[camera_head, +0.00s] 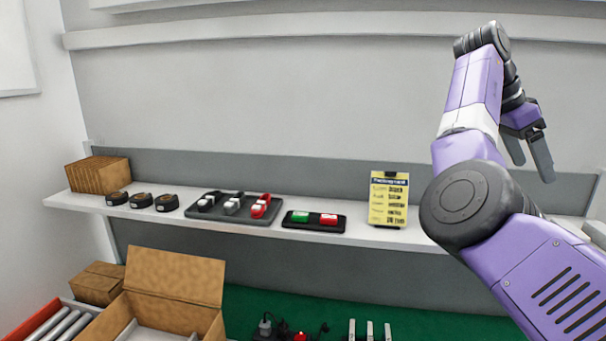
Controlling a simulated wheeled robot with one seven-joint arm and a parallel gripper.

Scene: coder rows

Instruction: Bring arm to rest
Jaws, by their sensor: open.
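My arm, purple with black joints, rises from the lower right and bends over near the top right. My gripper (530,160) hangs at the right with its two grey fingers pointing down and apart. It is open, with nothing between the fingers. It is in front of the back wall, and its fingertips are a little above the line of the white shelf (370,238) in the picture. My arm hides part of the shelf's right end.
On the shelf are a cardboard stack (98,176), three dark round items (141,201), a grey tray (218,214) with tools, a black tray (314,223) with green and red blocks, and a yellow sign (388,200). Below stands an open cardboard box (175,277) beside a green surface (262,298).

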